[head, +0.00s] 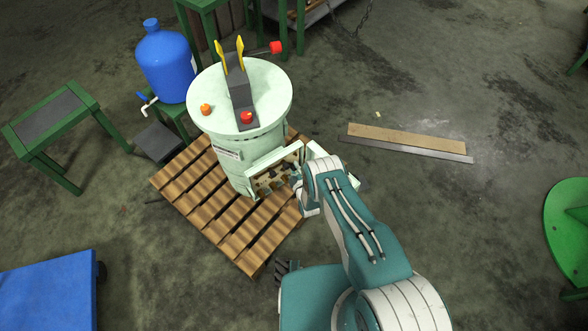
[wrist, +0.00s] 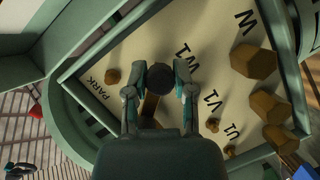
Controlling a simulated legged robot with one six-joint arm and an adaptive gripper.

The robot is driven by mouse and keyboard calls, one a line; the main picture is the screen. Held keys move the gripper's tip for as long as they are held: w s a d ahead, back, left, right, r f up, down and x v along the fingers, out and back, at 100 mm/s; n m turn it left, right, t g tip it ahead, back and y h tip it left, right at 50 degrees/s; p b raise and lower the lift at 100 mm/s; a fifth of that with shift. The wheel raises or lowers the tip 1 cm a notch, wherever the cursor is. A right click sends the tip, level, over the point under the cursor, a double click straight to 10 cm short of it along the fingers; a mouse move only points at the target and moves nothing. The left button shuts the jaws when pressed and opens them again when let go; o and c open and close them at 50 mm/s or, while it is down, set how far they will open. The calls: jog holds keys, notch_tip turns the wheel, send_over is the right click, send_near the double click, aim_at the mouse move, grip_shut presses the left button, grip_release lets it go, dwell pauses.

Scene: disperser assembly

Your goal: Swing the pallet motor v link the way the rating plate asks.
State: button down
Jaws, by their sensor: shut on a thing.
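The pale green motor drum stands on a wooden pallet (head: 215,223), with its open terminal box (head: 275,177) facing my arm. My gripper (wrist: 160,74) reaches into the box and is shut on a dark round knob (wrist: 160,79) just below the W1 mark. A brass-coloured link bar (wrist: 150,107) shows below the knob. Its lower end is hidden by my gripper. Brass terminals (wrist: 254,62) stand near the W, V1 and U1 marks, and a small post (wrist: 112,76) stands near PARK. A white plate (head: 228,153) is on the drum's side, too small to read.
A blue water jug (head: 166,63) stands on a green stand behind the drum. A green stool (head: 55,112) is at left and a blue cart (head: 48,292) at lower left. Planks (head: 408,142) lie to the right. The floor beyond them is mostly clear.

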aim_at(297, 151)
jog(key=shift+w+d+r+n+t, duration=0.35)
jog(key=shift+r+n+t, duration=0.15)
jog(key=shift+n, duration=0.5)
jog(key=shift+w+d+r+n+t, duration=0.15)
jog(key=shift+r+n+t, duration=0.15)
jog(key=shift+n, duration=0.25)
jog(key=shift+w+d+r+n+t, duration=0.1)
jog(key=shift+r+n+t, duration=0.15)
jog(key=shift+n, duration=0.3)
jog(key=n, duration=0.1)
jog(key=r+n+t, duration=0.1)
jog(key=n, duration=0.1)
jog(key=shift+w+d+r, duration=0.15)
jog(key=shift+r, duration=0.15)
jog(key=shift+r+n+t, duration=0.35)
jog(key=shift+r+n, duration=0.1)
jog(key=shift+n, duration=0.45)
jog(key=shift+y, duration=0.4)
jog(key=shift+c, duration=2.2)
grip_release()
